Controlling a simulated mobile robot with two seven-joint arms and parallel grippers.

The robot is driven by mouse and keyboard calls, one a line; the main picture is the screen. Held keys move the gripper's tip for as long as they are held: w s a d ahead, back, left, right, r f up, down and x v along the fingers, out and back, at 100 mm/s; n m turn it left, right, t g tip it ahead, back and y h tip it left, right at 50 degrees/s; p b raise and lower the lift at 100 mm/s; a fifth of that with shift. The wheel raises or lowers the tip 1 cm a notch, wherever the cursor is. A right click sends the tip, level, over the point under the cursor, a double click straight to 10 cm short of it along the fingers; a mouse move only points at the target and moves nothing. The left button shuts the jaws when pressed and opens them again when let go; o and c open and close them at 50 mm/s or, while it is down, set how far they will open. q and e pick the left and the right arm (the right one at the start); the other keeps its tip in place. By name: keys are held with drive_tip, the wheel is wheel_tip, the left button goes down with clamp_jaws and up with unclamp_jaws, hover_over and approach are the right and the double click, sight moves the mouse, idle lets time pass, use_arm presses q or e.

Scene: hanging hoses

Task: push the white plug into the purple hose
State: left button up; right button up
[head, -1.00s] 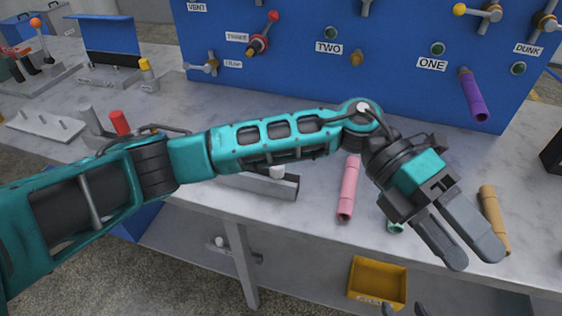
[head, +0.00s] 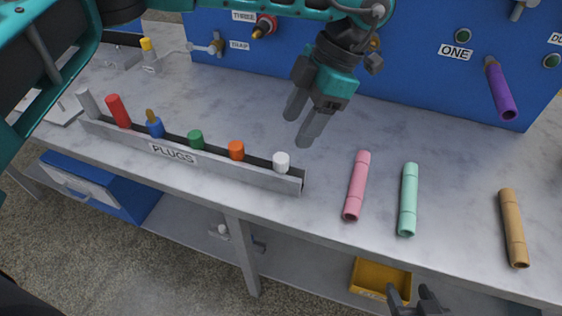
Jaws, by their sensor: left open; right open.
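The white plug (head: 281,162) stands upright at the right end of the grey rack labelled PLUGS (head: 236,177). The purple hose (head: 501,90) hangs from the blue panel at the right, beside the ONE label, with its open end pointing down. My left gripper (head: 301,123) is open and empty. It points down over the table, above and a little right of the white plug in the picture, apart from it. My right gripper (head: 415,296) shows only partly at the bottom edge, below the table's front edge, open, with nothing seen in it.
Grey, red, blue, green and orange plugs share the rack. Pink (head: 357,186), mint (head: 408,200) and tan (head: 513,228) hoses lie on the table to the right. A yellow bin (head: 381,275) sits on the lower shelf.

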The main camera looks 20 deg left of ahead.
sight(280, 158)
use_arm(q)
drive_tip(key=x, duration=0.7)
drive_tip(key=shift+s+a+f, duration=0.2)
drive_tip(key=shift+s, duration=0.05)
clamp_jaws()
idle(0.3)
